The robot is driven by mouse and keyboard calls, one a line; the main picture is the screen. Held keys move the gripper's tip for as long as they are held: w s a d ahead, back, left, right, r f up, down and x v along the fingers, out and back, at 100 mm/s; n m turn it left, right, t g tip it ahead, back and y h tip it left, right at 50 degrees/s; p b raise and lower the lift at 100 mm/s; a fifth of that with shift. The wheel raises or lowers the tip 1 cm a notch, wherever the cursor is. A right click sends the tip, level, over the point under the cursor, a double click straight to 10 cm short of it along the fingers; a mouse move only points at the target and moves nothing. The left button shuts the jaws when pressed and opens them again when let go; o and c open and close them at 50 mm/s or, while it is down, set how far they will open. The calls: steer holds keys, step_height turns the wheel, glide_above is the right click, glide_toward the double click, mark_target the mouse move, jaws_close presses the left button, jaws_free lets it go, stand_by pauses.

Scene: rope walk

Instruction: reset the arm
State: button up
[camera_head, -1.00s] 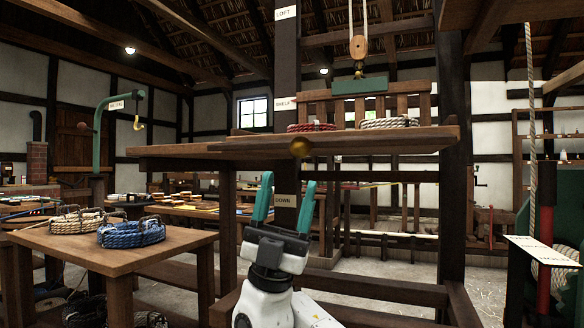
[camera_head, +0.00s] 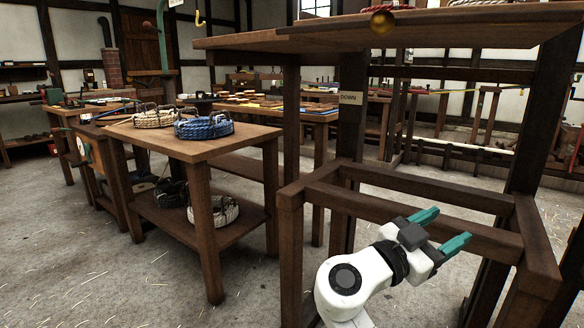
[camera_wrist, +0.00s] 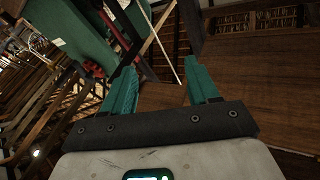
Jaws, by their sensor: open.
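My gripper (camera_head: 438,231) has two teal fingers and a white wrist. In the head view it is low at the right, in front of the wooden rails of a tall shelf frame (camera_head: 420,207). The fingers stand apart with nothing between them, and they point to the right. In the wrist view my gripper (camera_wrist: 160,88) also shows open and empty, with dark wooden parts beyond it. I cannot tell from the head view whether the fingers touch the rail.
A wooden table (camera_head: 190,142) at the left holds a blue rope coil (camera_head: 204,128) and a pale rope coil (camera_head: 154,118). The shelf board (camera_head: 300,38) spans above my gripper. The concrete floor (camera_head: 110,270) at the front left is clear.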

steer(key=s+d+f+n+g+y, duration=0.2)
steer(key=s+f+n+y, duration=0.3)
steer(key=f, duration=0.8)
steer(key=s+d+f+n+g+y, duration=0.2)
steer(key=s+f+y, duration=0.45)
steer(key=f, duration=0.75)
steer(key=s+a+f+n+g+y, duration=0.15)
steer(key=s+f+n+y, duration=0.35)
steer(key=s, duration=0.8)
steer(key=s+a+f+n+g+y, duration=0.15)
steer(key=s+f+n, duration=0.25)
steer(key=s+f, duration=0.65)
steer(key=s+r+p, duration=0.3)
steer(key=r+p, duration=3.3)
steer(key=r, duration=0.2)
steer(key=shift+d+r, duration=0.25)
steer(key=shift+r, duration=0.1)
